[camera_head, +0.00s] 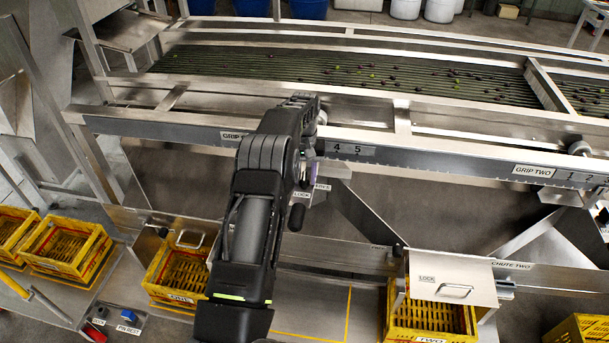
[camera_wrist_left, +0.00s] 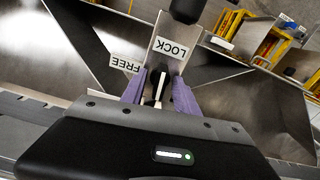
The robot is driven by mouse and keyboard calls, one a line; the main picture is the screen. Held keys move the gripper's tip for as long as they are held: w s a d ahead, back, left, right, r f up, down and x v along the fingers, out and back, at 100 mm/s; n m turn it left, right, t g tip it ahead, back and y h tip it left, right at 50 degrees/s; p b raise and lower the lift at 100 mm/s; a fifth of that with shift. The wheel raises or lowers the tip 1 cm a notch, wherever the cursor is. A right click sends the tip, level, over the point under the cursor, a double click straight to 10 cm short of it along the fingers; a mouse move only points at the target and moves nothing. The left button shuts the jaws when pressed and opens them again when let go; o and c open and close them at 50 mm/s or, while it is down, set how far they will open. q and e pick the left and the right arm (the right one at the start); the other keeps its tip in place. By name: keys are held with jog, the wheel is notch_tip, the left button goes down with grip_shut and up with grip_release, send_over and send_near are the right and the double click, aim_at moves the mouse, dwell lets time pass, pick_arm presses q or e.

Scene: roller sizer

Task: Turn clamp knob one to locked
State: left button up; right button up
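My left gripper (camera_head: 310,168) is at the front rail, beside the grip one label and above the small LOCK (camera_head: 301,195) and FREE (camera_head: 322,187) labels. In the left wrist view, its two purple fingers (camera_wrist_left: 159,92) stand on either side of a small black clamp knob (camera_wrist_left: 156,78) with a white mark. The mark points roughly toward the LOCK label (camera_wrist_left: 170,48); the FREE label (camera_wrist_left: 125,64) is to the left. Whether the fingers press on the knob is unclear. In the head view, my arm and gripper hide the knob. My right gripper is not in view.
A scaled rail (camera_head: 440,151) runs across, with a GRIP TWO label (camera_head: 534,170) at right. Behind it, fruit lies on the roller bed (camera_head: 340,70). A black grip (camera_head: 296,217) sticks out just below my gripper. Yellow crates (camera_head: 65,247) stand below.

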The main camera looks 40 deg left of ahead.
pick_arm(q)
jog(key=shift+c, duration=0.5)
grip_shut()
jog(key=shift+f+m+b, duration=0.15)
jog(key=shift+m+b, duration=0.35)
jog(key=shift+b, duration=0.2)
jog(key=shift+m, duration=0.3)
jog(key=shift+r, duration=0.2)
jog(key=shift+o, duration=0.5)
grip_release()
jog(key=shift+r, duration=0.1)
